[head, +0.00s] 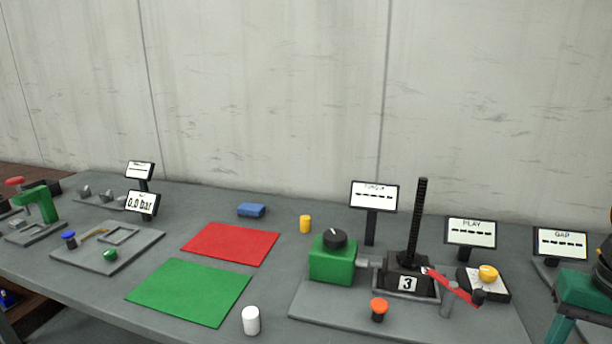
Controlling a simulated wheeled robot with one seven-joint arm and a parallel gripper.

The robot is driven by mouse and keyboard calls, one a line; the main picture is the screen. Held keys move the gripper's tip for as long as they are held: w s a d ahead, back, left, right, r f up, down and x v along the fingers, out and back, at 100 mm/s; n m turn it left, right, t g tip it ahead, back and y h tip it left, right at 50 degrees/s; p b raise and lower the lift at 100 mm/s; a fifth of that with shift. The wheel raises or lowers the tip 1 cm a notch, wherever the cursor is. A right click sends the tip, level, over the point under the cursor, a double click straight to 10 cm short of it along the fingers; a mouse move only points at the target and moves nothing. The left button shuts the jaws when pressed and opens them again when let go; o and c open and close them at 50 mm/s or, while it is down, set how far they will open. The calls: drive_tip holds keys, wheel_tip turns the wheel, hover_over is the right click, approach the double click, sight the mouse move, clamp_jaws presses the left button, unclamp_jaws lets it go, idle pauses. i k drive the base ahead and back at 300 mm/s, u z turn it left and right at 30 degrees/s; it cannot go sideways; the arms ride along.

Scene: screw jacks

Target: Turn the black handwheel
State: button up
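A black round knob with a white mark (334,238), the thing most like the black handwheel, sits on top of a green box (332,263). The box is on a grey base plate (345,313) and joins by a short grey shaft to a black screw jack (408,270) labelled 3. A dark threaded screw (418,215) stands upright from the jack. A red crank arm (450,284) with a dark knob (478,296) reaches out to the jack's right.
An orange-topped black knob (379,308), a yellow button box (488,275) and a TORQUE display (373,195) stand near the jack. A white cylinder (251,320) and green mat (188,292) lie left.

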sight(334, 238)
drive_tip(key=k, duration=1.3)
drive_tip(key=u, duration=0.65)
drive_tip(key=i, duration=1.3)
drive_tip(key=z, duration=0.05)
